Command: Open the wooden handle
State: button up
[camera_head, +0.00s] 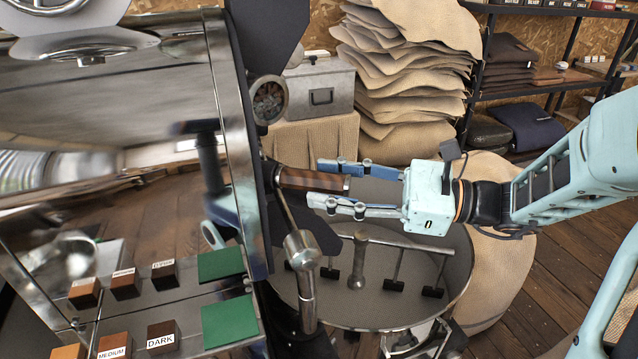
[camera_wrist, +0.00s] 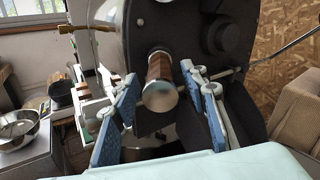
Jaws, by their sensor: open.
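The wooden handle (camera_head: 312,181) is a brown cylinder with a metal end cap, sticking out to the right from the dark roaster body. In the wrist view its round metal end (camera_wrist: 159,95) faces me, with brown wood behind it. My gripper (camera_head: 327,183) is open, with one blue finger on the far side of the handle's end and the other on the near side. In the wrist view my gripper's fingers (camera_wrist: 160,110) stand to the left and right of the handle, with gaps visible. The handle's inner end meets the dark roaster front.
A round metal cooling tray (camera_head: 385,300) with stirring arms lies below my gripper. A metal sampling spout (camera_head: 303,265) stands near the handle. Labelled wooden blocks (camera_head: 125,283) and green pads (camera_head: 220,264) sit at left. Stacked sacks (camera_head: 405,75) and a grey box (camera_head: 322,88) stand behind.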

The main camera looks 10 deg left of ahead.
jog(key=shift+a, duration=1)
grip_shut()
